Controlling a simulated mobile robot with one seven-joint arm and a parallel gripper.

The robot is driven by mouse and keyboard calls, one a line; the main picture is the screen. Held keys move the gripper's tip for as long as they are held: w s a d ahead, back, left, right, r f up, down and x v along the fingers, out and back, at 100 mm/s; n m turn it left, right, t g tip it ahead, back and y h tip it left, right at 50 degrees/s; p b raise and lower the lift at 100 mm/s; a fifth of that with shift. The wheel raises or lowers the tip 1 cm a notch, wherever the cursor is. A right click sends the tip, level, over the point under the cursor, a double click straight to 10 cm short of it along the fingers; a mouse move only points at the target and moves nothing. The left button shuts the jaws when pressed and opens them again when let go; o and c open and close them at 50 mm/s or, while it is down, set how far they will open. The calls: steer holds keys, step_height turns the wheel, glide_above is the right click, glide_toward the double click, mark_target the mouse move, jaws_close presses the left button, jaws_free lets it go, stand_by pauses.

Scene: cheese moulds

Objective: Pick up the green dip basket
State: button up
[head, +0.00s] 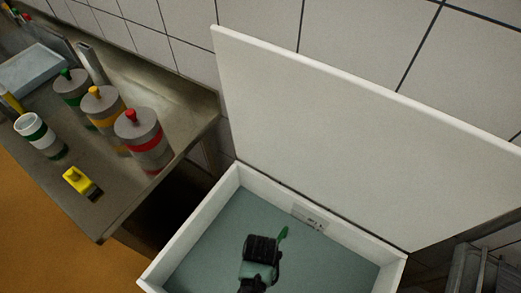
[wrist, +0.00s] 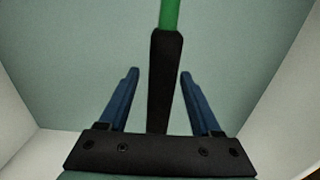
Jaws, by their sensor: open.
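The green dip basket shows only in part: a green piece (head: 282,235) stands out beside my gripper inside the white box in the head view. In the wrist view its green shaft (wrist: 169,14) runs into a dark handle-like bar (wrist: 165,75). My gripper (wrist: 159,73) is open, with one blue finger on each side of this bar and a visible gap to both. In the head view my wrist hides the fingers and most of the basket. I cannot tell how far the fingers are above or below the bar.
The white box (head: 188,232) has high walls around my gripper, a teal inside and a raised lid (head: 350,125) behind. A steel bench (head: 125,185) at left holds several lidded grey containers (head: 145,140), a white-green cup (head: 38,135) and a yellow-handled brush (head: 80,181).

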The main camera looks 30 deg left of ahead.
steer(key=shift+f, duration=0.15)
jaws_close()
stand_by(1.4)
